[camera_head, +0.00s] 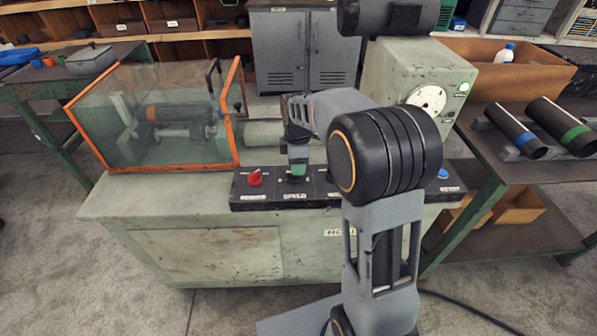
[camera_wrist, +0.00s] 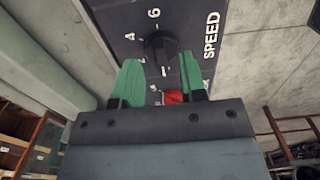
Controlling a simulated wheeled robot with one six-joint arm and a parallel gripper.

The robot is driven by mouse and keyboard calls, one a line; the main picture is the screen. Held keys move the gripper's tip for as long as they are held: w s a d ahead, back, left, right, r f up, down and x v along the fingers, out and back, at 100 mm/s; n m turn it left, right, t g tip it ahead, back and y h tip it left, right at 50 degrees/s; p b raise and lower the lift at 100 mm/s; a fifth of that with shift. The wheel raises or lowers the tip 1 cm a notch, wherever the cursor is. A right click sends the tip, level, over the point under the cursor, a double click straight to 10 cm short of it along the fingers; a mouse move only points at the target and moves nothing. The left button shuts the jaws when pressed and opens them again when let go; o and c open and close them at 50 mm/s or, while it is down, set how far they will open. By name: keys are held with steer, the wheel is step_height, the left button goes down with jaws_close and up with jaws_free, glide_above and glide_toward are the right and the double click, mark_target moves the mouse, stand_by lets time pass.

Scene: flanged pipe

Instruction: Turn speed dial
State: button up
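The speed dial (camera_wrist: 160,48) is a black round knob on a dark panel. In the wrist view the white numbers 4 and 6 and the word SPEED stand around it. My gripper (camera_wrist: 160,62) has two green fingers, set apart with the dial showing between and just past their tips. I see a gap on both sides, with no clear contact. In the head view my gripper (camera_head: 298,172) points down at the panel above the SPEED label, and its fingers mostly hide the dial.
A red knob (camera_head: 255,178) sits left of the dial on the control panel (camera_head: 270,200), and a blue button (camera_head: 443,174) sits at its right end. An orange-framed clear guard (camera_head: 170,110) stands behind at left. A grey housing with a gauge (camera_head: 427,98) stands at right.

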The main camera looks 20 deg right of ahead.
steer(key=shift+f, duration=1.55)
jaws_close()
